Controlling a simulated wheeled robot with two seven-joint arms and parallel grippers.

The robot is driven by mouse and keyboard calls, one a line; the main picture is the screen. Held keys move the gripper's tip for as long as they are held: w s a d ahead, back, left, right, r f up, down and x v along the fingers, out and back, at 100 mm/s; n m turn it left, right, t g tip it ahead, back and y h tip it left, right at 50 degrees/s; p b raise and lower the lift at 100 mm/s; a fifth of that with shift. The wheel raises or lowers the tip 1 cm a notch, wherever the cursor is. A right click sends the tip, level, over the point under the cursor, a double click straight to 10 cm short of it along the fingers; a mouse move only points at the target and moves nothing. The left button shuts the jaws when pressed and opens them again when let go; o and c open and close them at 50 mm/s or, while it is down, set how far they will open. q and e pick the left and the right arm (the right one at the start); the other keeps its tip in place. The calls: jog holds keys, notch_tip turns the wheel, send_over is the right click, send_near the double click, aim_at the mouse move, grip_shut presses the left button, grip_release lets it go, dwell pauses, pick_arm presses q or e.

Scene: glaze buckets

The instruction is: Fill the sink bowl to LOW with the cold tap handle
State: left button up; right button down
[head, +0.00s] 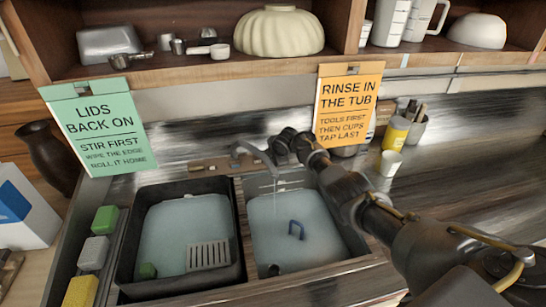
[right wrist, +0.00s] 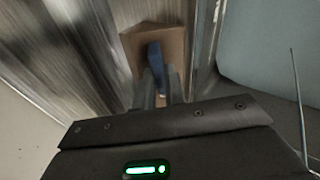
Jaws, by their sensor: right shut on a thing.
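The tap (head: 252,152) has a curved grey spout, and a thin stream of water falls from it into the right-hand sink bowl (head: 352,238). Pale bluish water (head: 290,250) covers the bowl's floor; I cannot make out a LOW mark. My right gripper (head: 280,147) reaches in from the right to the back of the sink, beside the spout. In the right wrist view its fingers (right wrist: 159,90) are shut on the blue cold tap handle (right wrist: 155,56), on a brown block. The handle is hidden in the head view. My left gripper is out of view.
A dark tub (head: 128,250) with water and a slotted grey piece (head: 208,255) stands left of the bowl. Sponges (head: 93,253) line the left edge. A white cup (head: 390,163) stands right of my arm; signs hang from the shelf.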

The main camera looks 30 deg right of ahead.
jog(key=shift+m, duration=0.5)
jog(key=shift+f, duration=0.1)
jog(key=c, duration=1.5)
grip_release()
jog(key=shift+o, duration=0.2)
